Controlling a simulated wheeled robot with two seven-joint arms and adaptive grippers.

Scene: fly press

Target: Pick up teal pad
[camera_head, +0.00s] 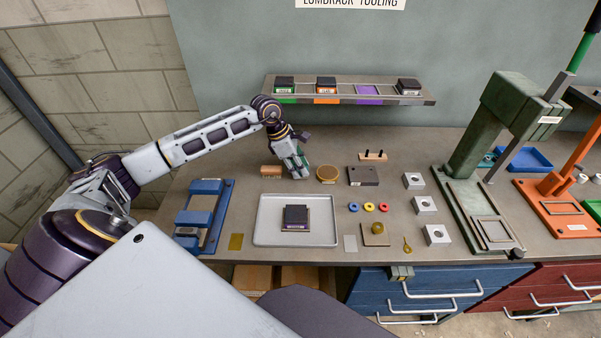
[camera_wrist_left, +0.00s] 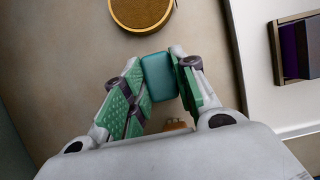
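The teal pad (camera_wrist_left: 158,77) is a small rounded block between the fingertips of my left gripper (camera_wrist_left: 160,70) in the left wrist view. A finger lies close against each long side, and the gripper looks shut on it. In the head view my left gripper (camera_head: 299,173) points down at the back of the bench, between the wooden block and the round tan disc. Its fingers mostly hide the pad there. I cannot tell whether the pad touches the bench. My right gripper is not in view.
The round tan disc (camera_head: 327,173) stands just right of the gripper, a wooden block (camera_head: 271,171) just left. A grey tray (camera_head: 262,232) with a dark block (camera_head: 296,215) lies in front. A rack shelf (camera_head: 431,101) runs behind. A green press (camera_head: 468,150) stands right.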

